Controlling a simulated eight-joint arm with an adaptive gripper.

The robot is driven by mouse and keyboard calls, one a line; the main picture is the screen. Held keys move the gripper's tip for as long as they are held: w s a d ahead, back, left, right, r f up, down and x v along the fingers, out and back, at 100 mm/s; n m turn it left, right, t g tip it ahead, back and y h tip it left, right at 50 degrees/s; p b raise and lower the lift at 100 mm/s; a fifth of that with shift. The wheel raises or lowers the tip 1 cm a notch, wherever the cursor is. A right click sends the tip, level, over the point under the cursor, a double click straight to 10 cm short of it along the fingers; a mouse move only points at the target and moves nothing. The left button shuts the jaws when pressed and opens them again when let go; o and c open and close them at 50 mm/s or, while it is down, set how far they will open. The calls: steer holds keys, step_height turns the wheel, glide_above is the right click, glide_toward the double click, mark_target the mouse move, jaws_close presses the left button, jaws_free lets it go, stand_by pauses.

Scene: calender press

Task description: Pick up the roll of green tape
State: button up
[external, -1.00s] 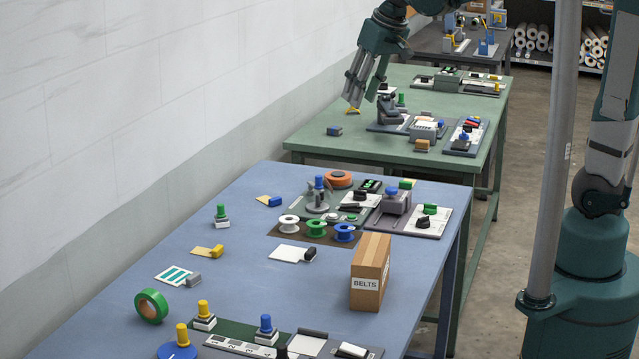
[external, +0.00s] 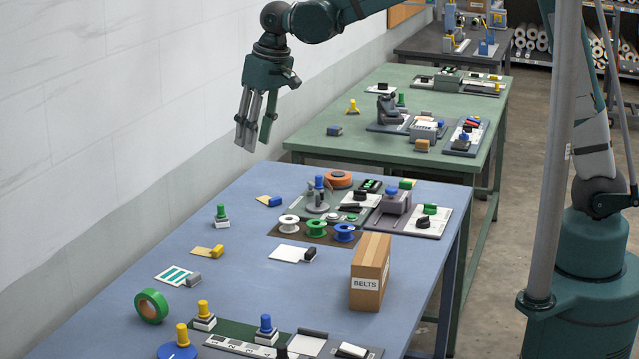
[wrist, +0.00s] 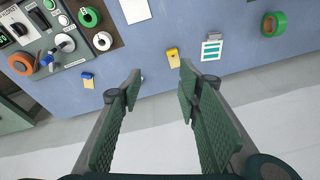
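The roll of green tape (external: 151,306) stands on its edge near the left edge of the blue table (external: 225,285) in the external view. It also shows at the upper right of the wrist view (wrist: 274,24), on the table and clear of other things. My gripper (external: 253,134) is in the air above the far left corner of the blue table, well away from the tape. In the wrist view my gripper's two fingers (wrist: 160,84) are spread apart with nothing between them.
A cardboard BELTS box (external: 369,272) stands right of centre on the table. Green, white and blue spools (external: 316,230) sit farther back. A yellow-knobbed post (external: 204,315) stands right of the tape, and a striped card (external: 174,274) lies behind it. The wall runs along the left.

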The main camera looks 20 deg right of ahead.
mark_target(149, 292)
steer(key=s+a+f+n, duration=0.1)
steer(key=s+a+f, duration=0.5)
steer(key=a, duration=0.5)
steer(key=s+a+f+g+h, duration=0.1)
steer(key=s+a+f, duration=0.5)
steer(key=a, duration=0.5)
steer(key=s+a+f+n, duration=0.1)
steer(key=s+a+f, duration=0.6)
steer(key=a+f, duration=0.2)
steer(key=shift+a+n+g+h, duration=0.3)
steer(key=shift+a+g, duration=0.1)
steer(key=shift+a, duration=0.9)
steer(key=shift+s+a+f, duration=0.3)
steer(key=shift+s+f, duration=0.1)
steer(key=shift+s, duration=0.1)
steer(key=shift+f, duration=0.15)
steer(key=shift+f, duration=1.15)
steer(key=shift+f, duration=0.15)
steer(key=shift+f, duration=2.45)
